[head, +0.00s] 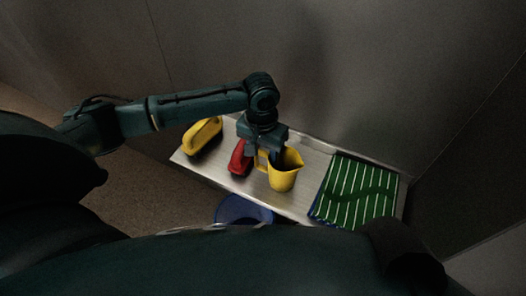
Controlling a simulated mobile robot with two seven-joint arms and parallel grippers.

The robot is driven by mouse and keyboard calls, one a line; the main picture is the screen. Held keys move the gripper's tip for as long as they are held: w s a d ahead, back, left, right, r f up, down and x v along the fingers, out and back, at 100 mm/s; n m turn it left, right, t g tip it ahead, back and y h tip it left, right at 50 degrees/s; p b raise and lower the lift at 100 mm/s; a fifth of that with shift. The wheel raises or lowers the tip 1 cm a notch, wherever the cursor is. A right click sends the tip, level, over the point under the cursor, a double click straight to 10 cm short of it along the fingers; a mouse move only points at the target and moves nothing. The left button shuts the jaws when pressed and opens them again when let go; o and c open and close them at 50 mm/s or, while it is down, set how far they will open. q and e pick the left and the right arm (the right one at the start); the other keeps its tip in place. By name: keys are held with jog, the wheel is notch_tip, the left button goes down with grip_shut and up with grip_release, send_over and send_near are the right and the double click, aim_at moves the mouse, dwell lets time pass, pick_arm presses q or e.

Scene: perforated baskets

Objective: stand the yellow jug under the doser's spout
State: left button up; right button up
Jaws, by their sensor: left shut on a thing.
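The yellow jug (284,178) is upright on or just above the metal shelf, in the middle of the head view. My left gripper (264,158) comes down from above and is shut on the jug's handle side, at the left of the jug. The fingertips are partly hidden. I cannot tell whether the jug's base touches the shelf. No doser or spout can be made out in this view. My right gripper is not in view.
On the metal shelf (312,161), a red object (239,160) lies close left of the gripper and a yellow handled object (202,137) is farther left. A green striped cloth (357,192) covers the right end. A blue bucket (241,210) stands below the front edge. Walls rise behind.

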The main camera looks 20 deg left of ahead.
pick_arm(q)
jog(key=o, duration=1)
